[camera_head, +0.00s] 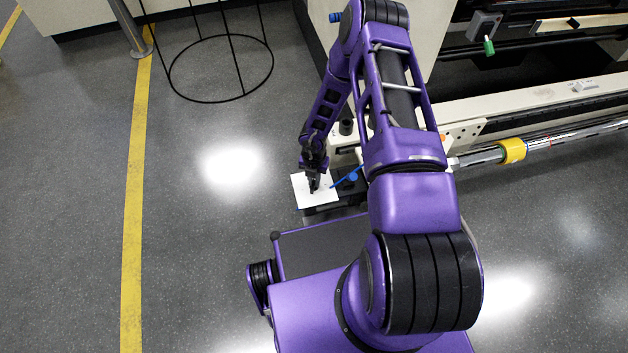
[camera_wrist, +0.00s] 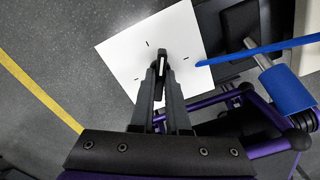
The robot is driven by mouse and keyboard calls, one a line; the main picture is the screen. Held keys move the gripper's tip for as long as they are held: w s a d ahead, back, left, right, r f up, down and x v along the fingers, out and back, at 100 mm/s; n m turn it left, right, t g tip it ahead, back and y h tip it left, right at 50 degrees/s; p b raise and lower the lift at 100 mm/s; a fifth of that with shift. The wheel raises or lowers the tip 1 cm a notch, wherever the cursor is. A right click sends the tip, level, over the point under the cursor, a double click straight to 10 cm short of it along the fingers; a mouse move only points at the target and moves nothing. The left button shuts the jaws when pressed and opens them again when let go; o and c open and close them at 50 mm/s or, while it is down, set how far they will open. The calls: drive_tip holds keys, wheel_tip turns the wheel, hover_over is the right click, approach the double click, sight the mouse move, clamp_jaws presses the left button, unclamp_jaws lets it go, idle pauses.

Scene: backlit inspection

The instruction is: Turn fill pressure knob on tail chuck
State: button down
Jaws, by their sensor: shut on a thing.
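A white square plate (camera_head: 328,196) with short dark tick marks lies below my gripper (camera_head: 313,183). In the wrist view the plate (camera_wrist: 122,55) shows a small dark knob (camera_wrist: 163,53) near its middle. My gripper (camera_wrist: 162,72) is shut on the knob, its two long dark fingers converging there from below. The sides of the knob are partly hidden by the fingertips. In the head view the knob is too small and covered to make out clearly.
A blue lever (camera_wrist: 262,50) and a blue cylinder (camera_wrist: 286,90) sit just right of the plate. A chrome shaft with a yellow collar (camera_head: 513,151) runs to the right. A black wire stand (camera_head: 221,68) is at the upper left. Floor left of the plate is clear.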

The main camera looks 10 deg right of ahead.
drive_tip(key=m+b, duration=0.1)
drive_tip(key=m, duration=1)
drive_tip(key=shift+m, duration=0.4)
idle(0.3)
drive_tip(key=c, duration=0.9)
unclamp_jaws()
wheel_tip(320, 180, up, 17)
drive_tip(key=p, duration=0.4)
drive_tip(key=shift+r, duration=0.2)
